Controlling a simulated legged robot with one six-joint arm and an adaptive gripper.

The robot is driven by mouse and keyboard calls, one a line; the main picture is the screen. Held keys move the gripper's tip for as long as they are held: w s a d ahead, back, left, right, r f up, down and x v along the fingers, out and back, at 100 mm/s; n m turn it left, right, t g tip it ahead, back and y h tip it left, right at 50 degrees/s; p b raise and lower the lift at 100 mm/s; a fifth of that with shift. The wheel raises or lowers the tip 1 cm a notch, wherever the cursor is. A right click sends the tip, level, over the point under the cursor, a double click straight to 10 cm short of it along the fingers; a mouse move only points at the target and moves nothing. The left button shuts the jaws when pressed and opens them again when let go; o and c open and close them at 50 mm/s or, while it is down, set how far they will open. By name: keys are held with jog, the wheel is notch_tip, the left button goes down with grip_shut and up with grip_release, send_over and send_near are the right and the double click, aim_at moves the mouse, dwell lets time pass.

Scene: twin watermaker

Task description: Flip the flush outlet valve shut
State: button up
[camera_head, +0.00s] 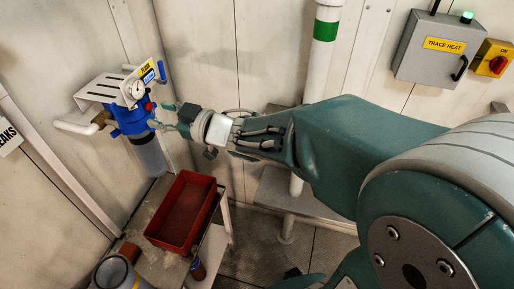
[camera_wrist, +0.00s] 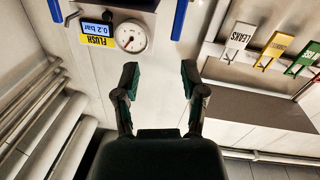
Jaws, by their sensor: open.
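The flush unit shows in the head view as a blue filter body (camera_head: 130,117) under a white bracket (camera_head: 103,88) on the left wall. In the wrist view, a yellow FLUSH label (camera_wrist: 97,41) and a display reading 0.2 bar (camera_wrist: 97,28) appear upside down beside a round gauge (camera_wrist: 130,36). One blue lever (camera_wrist: 180,18) is right of the gauge and another blue lever (camera_wrist: 55,10) is at the upper left. I cannot tell which belongs to the outlet valve. My gripper (camera_wrist: 158,70) is open and empty; in the head view (camera_head: 163,116) it is right of the blue body.
A red tray (camera_head: 182,244) stands on a bench below. A white pipe with a green band (camera_head: 325,30) rises behind my arm. A grey trace heat box (camera_head: 431,48) hangs on the right wall. Tags, including LEAKS (camera_wrist: 237,39), hang right in the wrist view.

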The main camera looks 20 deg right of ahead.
jog(key=s+d+m+t+h, duration=0.1)
jog(key=s+d+m+h, duration=0.1)
jog(key=d+m+h, duration=0.65)
jog(key=s+d+f+m+g+h, duration=0.1)
jog(key=s+d+f+g+h, duration=0.1)
jog(key=s, duration=0.3)
jog(key=s+d+f+m+g+h, duration=0.1)
jog(key=s+d+f+g+h, duration=0.1)
jog(key=s, duration=0.4)
jog(key=shift+s+d+g, duration=0.2)
jog(key=shift+d+g, duration=0.6)
jog(key=shift+d, duration=0.35)
jog(key=shift+h, duration=0.25)
jog(key=s+a+f+g+y, duration=0.1)
jog(key=s+g, duration=0.1)
jog(key=s, duration=0.4)
jog(key=shift+s+a+f+g, duration=0.25)
jog(key=shift+a+g, duration=0.1)
jog(key=shift+g, duration=0.05)
